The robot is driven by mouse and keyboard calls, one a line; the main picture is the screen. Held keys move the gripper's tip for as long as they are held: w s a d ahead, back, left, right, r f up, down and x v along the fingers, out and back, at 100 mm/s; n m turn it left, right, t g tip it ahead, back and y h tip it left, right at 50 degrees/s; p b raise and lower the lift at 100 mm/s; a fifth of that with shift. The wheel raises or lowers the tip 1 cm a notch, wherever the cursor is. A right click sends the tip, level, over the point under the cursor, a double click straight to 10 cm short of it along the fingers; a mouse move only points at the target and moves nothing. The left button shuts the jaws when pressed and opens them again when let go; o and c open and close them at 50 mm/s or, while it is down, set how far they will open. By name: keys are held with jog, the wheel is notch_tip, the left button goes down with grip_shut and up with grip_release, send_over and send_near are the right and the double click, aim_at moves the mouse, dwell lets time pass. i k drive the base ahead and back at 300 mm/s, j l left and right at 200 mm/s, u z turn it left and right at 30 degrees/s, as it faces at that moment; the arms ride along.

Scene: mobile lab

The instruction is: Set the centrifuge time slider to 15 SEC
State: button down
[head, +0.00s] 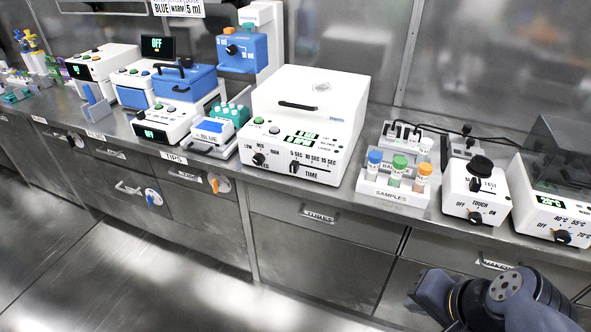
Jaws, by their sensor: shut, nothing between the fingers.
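The centrifuge (335,95) is the large white box on the bench in the middle of the head view, with its lid down and a dark handle on top. Its sloping front has a time slider (294,168), with a black knob at the left end of a track marked 5 SEC, 10 SEC, 15 SEC and TIME. The knob seems to be under the 5 SEC mark, but it is small. A speed knob (259,159) marked LOW, MED and MAX is to its left. A lit green display (302,138) is above. My gripper is not in view; only my dark arm shows at the bottom right.
A samples rack (395,193) with colour-capped vials and a white touch-switch mixer (476,195) stand right of the centrifuge. A small tube block (212,134) and blue-topped machine (186,82) stand left. Drawers line the bench front; the floor before it is clear.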

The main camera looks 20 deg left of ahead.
aim_at(294, 167)
jog(key=i+j, duration=0.1)
jog(key=j, duration=0.3)
jog(key=i+j, duration=0.1)
jog(key=j, duration=0.75)
jog(key=i+u, duration=0.05)
